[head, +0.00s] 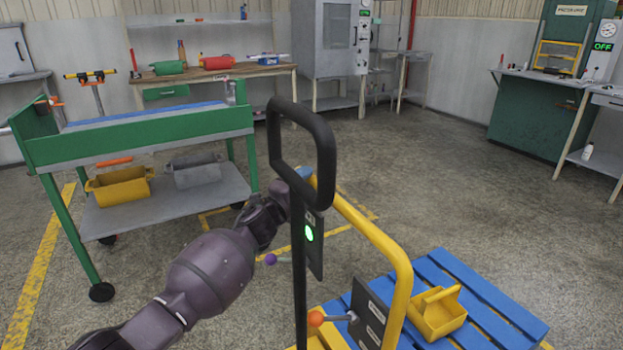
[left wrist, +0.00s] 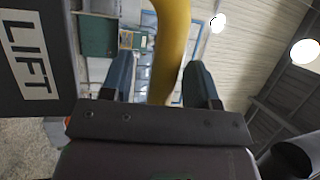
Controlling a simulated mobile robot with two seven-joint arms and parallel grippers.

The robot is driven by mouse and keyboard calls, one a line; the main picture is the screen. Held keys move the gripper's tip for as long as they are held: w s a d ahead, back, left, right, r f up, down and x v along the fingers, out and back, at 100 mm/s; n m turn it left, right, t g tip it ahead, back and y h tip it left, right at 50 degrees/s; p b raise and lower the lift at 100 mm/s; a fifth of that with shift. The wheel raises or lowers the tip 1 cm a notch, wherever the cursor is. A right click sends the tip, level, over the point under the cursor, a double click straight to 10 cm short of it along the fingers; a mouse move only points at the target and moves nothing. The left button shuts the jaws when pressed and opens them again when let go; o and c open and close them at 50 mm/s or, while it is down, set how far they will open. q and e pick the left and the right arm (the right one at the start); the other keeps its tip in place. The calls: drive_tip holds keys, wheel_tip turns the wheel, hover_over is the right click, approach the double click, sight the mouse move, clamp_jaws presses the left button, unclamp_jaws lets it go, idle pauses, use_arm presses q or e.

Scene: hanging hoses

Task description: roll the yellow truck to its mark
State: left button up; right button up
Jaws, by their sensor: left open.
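The yellow truck's handle bar (head: 387,248) rises at the lower middle of the head view, with a dark labelled panel (head: 368,315) and an orange-knobbed lever (head: 316,318). A blue pallet (head: 450,275) carrying a yellow bin (head: 437,314) is at its far side. My left gripper (head: 303,174) is at the upper left end of the bar, partly hidden behind a black post. In the left wrist view the yellow bar (left wrist: 168,45) passes between the two open fingers (left wrist: 160,80). Contact is unclear. Yellow floor lines (head: 362,205) show beyond the bar. My right gripper is out of view.
A black loop handle (head: 328,150) with a green light stands close in front. A green cart (head: 150,130) with bins is at the left. A workbench (head: 210,75) and grey cabinet (head: 325,40) are behind. Open floor (head: 430,170) lies beyond the truck.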

use_arm(q)
drive_tip(key=p+v, duration=0.2)
drive_tip(key=v, duration=0.6)
drive_tip(key=shift+s, duration=0.2)
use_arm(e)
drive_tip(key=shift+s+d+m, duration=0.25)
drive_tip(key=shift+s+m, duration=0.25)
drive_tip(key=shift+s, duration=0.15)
use_arm(q)
drive_tip(key=shift+f, duration=0.1)
